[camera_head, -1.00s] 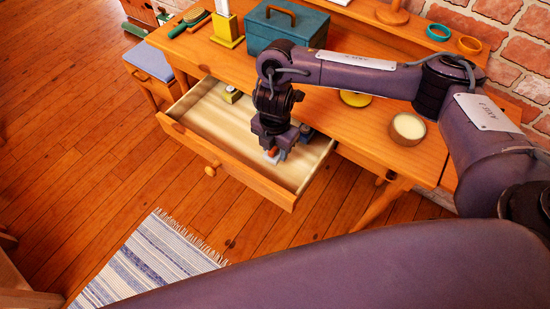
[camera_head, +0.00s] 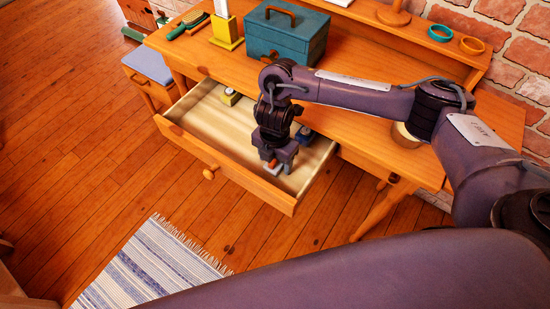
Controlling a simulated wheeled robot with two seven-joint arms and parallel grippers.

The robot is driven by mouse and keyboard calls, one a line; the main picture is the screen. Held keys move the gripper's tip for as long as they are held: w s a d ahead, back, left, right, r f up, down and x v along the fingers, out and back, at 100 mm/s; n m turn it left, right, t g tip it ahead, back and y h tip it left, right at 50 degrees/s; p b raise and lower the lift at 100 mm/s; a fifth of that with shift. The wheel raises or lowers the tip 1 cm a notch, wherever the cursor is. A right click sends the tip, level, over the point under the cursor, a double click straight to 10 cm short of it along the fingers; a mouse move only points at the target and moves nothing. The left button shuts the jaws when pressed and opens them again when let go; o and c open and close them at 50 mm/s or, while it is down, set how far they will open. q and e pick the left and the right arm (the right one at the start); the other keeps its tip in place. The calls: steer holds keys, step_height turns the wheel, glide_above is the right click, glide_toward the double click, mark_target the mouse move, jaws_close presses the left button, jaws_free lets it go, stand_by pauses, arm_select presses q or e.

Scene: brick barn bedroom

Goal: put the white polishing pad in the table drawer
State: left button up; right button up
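The table drawer (camera_head: 215,125) is pulled open below the tabletop. My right gripper (camera_head: 273,165) points down inside the drawer's outline, near its right front part. A small white piece with an orange part, which looks like the white polishing pad (camera_head: 273,172), shows between its fingertips. The gripper seems shut on it, low in the drawer; whether the pad touches the drawer floor cannot be told. My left gripper is not in view.
The drawer holds a small yellow-and-grey item (camera_head: 230,97) at the back left and a dark blue item (camera_head: 304,135) at the right. A teal box (camera_head: 290,40), a yellow stand (camera_head: 226,42) and a brush (camera_head: 187,24) occupy the tabletop (camera_head: 365,122). The drawer's middle is bare.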

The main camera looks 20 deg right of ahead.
steer(key=shift+r, duration=0.1)
steer(key=shift+r, duration=0.25)
step_height(320, 180, up, 3)
steer(key=shift+w+f+p, duration=0.1)
steer(key=shift+p, duration=0.85)
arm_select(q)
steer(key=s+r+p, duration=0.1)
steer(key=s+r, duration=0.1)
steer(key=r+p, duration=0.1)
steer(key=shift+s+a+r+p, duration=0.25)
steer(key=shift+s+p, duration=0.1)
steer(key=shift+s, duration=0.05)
arm_select(e)
step_height(320, 180, up, 9)
steer(key=shift+s+f, duration=0.1)
steer(key=shift+s, duration=0.1)
